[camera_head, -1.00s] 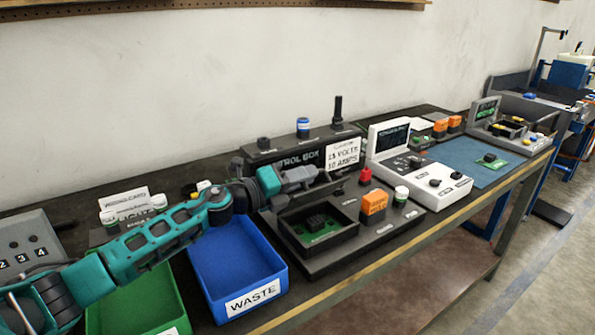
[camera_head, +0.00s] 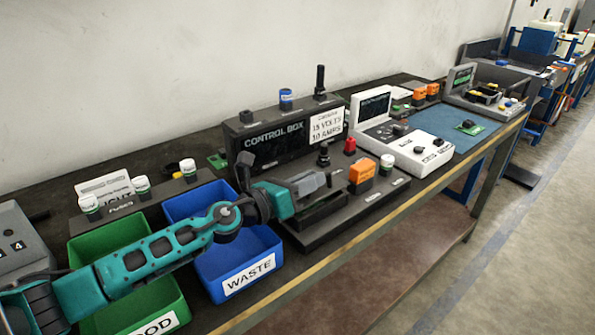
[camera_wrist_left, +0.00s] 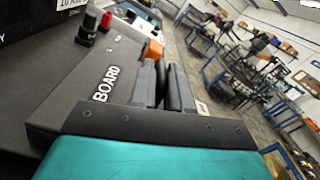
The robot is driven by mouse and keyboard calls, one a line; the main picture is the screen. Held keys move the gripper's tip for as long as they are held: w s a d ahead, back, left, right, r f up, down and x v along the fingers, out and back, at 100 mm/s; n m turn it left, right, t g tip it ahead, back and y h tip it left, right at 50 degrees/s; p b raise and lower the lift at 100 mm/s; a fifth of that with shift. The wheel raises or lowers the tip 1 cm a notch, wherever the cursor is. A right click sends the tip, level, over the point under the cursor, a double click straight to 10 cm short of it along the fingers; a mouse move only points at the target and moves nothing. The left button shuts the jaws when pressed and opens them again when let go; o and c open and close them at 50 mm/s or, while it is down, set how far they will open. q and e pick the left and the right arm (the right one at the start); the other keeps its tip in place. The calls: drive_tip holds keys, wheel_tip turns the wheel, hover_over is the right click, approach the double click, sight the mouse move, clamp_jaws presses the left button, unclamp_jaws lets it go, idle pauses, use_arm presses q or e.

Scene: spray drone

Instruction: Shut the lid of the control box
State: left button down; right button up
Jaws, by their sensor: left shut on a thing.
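The black control box (camera_head: 268,141) stands at the back of the table, its name on its front. A dark base plate with a compartment (camera_head: 325,208) lies in front of it. My left gripper (camera_head: 318,183) is low over this compartment, shut on what appears to be the lid, and hides much of it. The lid's outline is hard to make out. In the left wrist view the two dark fingers (camera_wrist_left: 170,85) are close together beside a grey surface (camera_wrist_left: 105,85) marked BOARD. My right gripper is not in view.
An orange block (camera_head: 361,171), a red button (camera_head: 350,145) and a black knob (camera_head: 323,155) stand on the base, close to the gripper. A blue waste bin (camera_head: 265,243) and a green bin (camera_head: 160,297) are to the left, under my arm. A white tester (camera_head: 410,142) is to the right.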

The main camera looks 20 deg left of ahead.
use_arm(q)
drive_tip(key=shift+s+d+f+m, duration=0.2)
drive_tip(key=shift+d+f+m, duration=0.05)
drive_tip(key=shift+d+m, duration=0.1)
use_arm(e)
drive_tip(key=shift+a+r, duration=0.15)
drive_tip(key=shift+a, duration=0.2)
use_arm(q)
drive_tip(key=shift+f, duration=0.1)
drive_tip(key=c, duration=1.2)
unclamp_jaws()
drive_tip(key=shift+o, duration=0.2)
drive_tip(key=shift+a+r+p, duration=0.1)
drive_tip(key=shift+r+p, duration=0.4)
drive_tip(key=shift+r, duration=0.1)
wheel_tip(320, 180, up, 4)
drive_tip(key=shift+r+p, duration=0.1)
drive_tip(key=shift+p, duration=1)
drive_tip(key=shift+w+r, duration=0.1)
drive_tip(key=shift+r, duration=0.2)
wheel_tip(320, 180, up, 14)
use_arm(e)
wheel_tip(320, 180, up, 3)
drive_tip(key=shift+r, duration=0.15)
use_arm(q)
drive_tip(key=shift+r, duration=0.1)
drive_tip(key=shift+c, duration=0.4)
